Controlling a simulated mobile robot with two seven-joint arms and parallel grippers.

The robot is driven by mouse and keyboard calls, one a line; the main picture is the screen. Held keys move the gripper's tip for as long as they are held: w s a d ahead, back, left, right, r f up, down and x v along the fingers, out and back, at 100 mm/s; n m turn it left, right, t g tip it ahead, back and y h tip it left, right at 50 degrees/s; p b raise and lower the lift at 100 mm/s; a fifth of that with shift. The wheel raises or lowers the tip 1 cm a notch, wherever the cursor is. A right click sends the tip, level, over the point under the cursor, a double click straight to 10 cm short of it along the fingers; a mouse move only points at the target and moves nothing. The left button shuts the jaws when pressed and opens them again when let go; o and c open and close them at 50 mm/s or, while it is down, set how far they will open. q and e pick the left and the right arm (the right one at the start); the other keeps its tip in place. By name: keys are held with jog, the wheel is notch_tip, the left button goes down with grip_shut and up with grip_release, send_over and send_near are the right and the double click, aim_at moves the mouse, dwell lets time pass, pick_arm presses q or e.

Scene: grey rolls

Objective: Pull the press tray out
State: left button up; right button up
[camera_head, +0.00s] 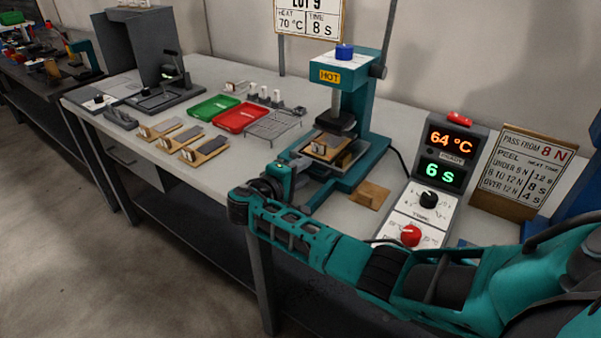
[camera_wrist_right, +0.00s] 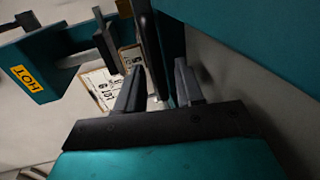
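The press (camera_head: 352,85) is a teal frame with a yellow HOT label and a blue knob on top. Its press tray (camera_head: 318,164) sits low under the dark press head, with a wooden-backed sample (camera_head: 327,147) on it. My right gripper (camera_head: 287,176) is low at the press's front left side, close to the tray; contact is unclear. In the right wrist view, my right gripper's fingers (camera_wrist_right: 160,88) stand apart, with a dark upright bar (camera_wrist_right: 154,45) seen between and beyond them. I cannot tell whether that bar is part of the tray. My left gripper is not in view.
A control box (camera_head: 437,175) reading 64 °C and 6 s stands right of the press, beside a sign (camera_head: 522,170). Green (camera_head: 213,107) and red (camera_head: 241,117) trays, a wire rack (camera_head: 272,125) and several wooden-backed samples (camera_head: 204,151) lie to the left. A wooden block (camera_head: 371,195) lies in front.

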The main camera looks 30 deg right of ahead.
jog(key=shift+c, duration=0.3)
grip_shut()
dwell(0.3)
